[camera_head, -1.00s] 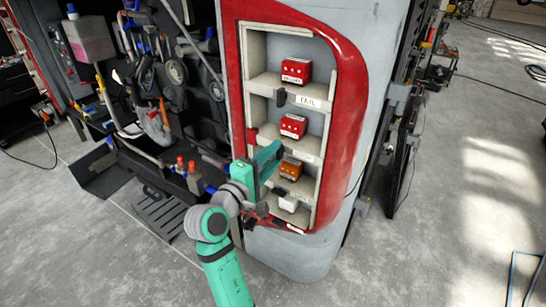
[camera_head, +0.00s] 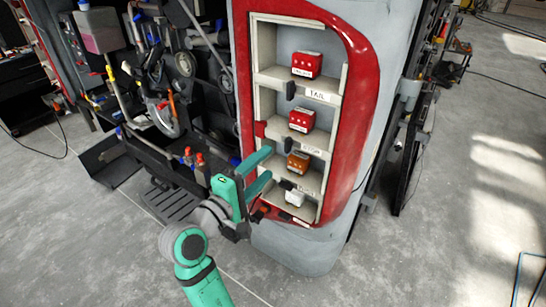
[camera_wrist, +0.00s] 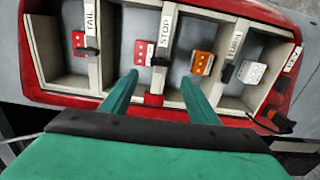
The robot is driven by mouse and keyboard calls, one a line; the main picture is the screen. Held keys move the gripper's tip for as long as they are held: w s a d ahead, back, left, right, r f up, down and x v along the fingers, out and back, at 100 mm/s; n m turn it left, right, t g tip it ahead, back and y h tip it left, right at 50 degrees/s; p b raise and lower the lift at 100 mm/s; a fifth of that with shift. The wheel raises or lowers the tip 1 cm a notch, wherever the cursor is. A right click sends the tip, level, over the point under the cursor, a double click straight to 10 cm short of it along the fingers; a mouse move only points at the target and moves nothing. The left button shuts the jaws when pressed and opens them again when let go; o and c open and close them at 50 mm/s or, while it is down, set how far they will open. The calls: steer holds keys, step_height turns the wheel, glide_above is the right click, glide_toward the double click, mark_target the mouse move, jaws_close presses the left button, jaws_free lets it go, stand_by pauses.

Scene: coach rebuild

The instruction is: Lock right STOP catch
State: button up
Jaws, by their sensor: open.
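A red-framed panel (camera_head: 361,110) holds stacked compartments with labelled cream dividers. In the wrist view, the STOP label (camera_wrist: 165,28) is on a middle divider. A dark catch (camera_wrist: 158,62) sits on that divider, and a red block (camera_wrist: 153,100) is at its near end. The red block also shows in the head view (camera_head: 260,129). I cannot tell which part is the right STOP catch, or whether it is locked. My gripper (camera_head: 268,165) is open and empty. In the wrist view its fingers (camera_wrist: 159,80) appear on either side of the STOP divider; contact is not visible.
Red units (camera_head: 306,64) (camera_head: 301,119), an orange unit (camera_head: 298,161) and a white unit (camera_head: 295,197) sit in the compartments. Other dividers carry dark catches (camera_wrist: 92,54) (camera_wrist: 227,72). A cluttered tool rack (camera_head: 185,80) stands left. Floor (camera_head: 470,230) at right is clear.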

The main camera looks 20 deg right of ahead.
steer(key=shift+v, duration=1.35)
steer(key=s+a+f+n+t+y, duration=0.1)
steer(key=a+f+y, duration=0.15)
steer(key=f, duration=0.55)
steer(key=s+a+f+n+t+y, duration=0.1)
steer(key=a+f+t+y, duration=0.15)
steer(key=f, duration=0.55)
steer(key=s+a+f+y, duration=0.3)
steer(key=s+f, duration=0.2)
steer(key=f, duration=0.1)
steer(key=s+a+f+y, duration=0.3)
steer(key=s+f, duration=0.2)
steer(key=f, duration=0.1)
steer(key=s+a+f+m+y, duration=0.2)
steer(key=s+f+m, duration=0.2)
steer(key=s, duration=0.8)
steer(key=s+r+m, duration=0.2)
steer(key=s+m, duration=0.1)
steer(key=s, duration=0.4)
steer(key=s+d+r+m+y, duration=0.1)
steer(key=s+m, duration=0.1)
steer(key=s, duration=0.4)
steer(key=shift+s+d+r+m, duration=0.2)
steer(key=shift+s+r+m, duration=0.15)
steer(key=shift+s+m, duration=0.05)
steer(key=shift+t, duration=0.25)
